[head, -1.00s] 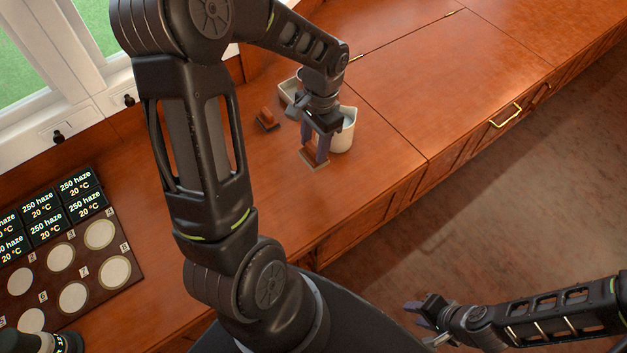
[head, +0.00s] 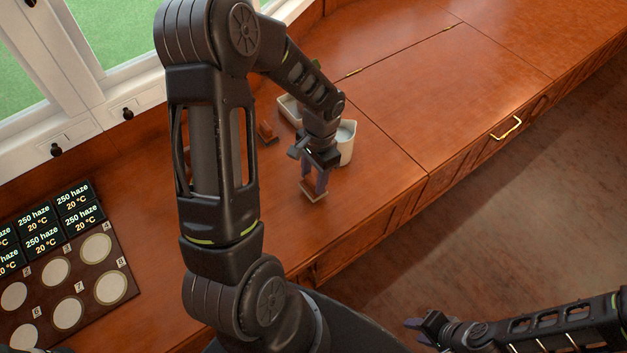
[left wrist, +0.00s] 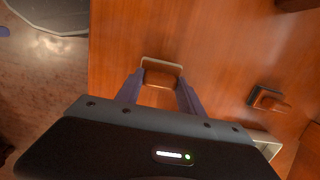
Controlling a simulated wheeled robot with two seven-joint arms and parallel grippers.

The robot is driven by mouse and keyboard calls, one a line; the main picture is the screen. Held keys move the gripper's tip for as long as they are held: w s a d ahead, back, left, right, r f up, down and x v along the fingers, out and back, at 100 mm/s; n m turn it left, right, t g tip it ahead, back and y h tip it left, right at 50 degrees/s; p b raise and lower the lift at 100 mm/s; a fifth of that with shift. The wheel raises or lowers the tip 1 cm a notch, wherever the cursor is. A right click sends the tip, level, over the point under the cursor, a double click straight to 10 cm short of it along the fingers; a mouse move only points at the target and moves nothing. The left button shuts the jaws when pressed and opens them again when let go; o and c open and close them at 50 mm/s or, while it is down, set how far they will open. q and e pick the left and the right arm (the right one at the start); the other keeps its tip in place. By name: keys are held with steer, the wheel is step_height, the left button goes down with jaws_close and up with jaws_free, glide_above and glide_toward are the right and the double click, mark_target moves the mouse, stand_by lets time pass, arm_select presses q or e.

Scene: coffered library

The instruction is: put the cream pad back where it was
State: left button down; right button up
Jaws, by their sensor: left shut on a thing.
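The cream pad (head: 313,193) is a small wooden-backed block with a pale rim, at or just above the wooden counter (head: 385,185). My left gripper (head: 315,180) points down and is shut on its wooden back. In the left wrist view the pad (left wrist: 161,66) sits between the fingertips, its pale edge showing beyond the wood; its underside is hidden. I cannot tell whether it touches the counter. My right gripper (head: 425,331) is low at the right, away from the counter, and looks open and empty.
A similar wooden block with a dark base (left wrist: 267,99) lies nearby; it also shows in the head view (head: 267,132). A dark board of round discs (head: 66,313) lies left.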

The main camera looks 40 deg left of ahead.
arm_select(q)
step_height(320, 180, down, 2)
steer(key=shift+f, duration=0.1)
steer(key=shift+f, duration=0.1)
steer(key=c, duration=0.7)
jaws_free()
steer(key=shift+r, duration=0.3)
steer(key=r, duration=0.4)
steer(key=w+r+p, duration=0.1)
steer(key=r, duration=0.6)
steer(key=shift+w+d+r+p, duration=0.1)
steer(key=shift+w+r+p, duration=0.05)
steer(key=shift+r+p, duration=0.25)
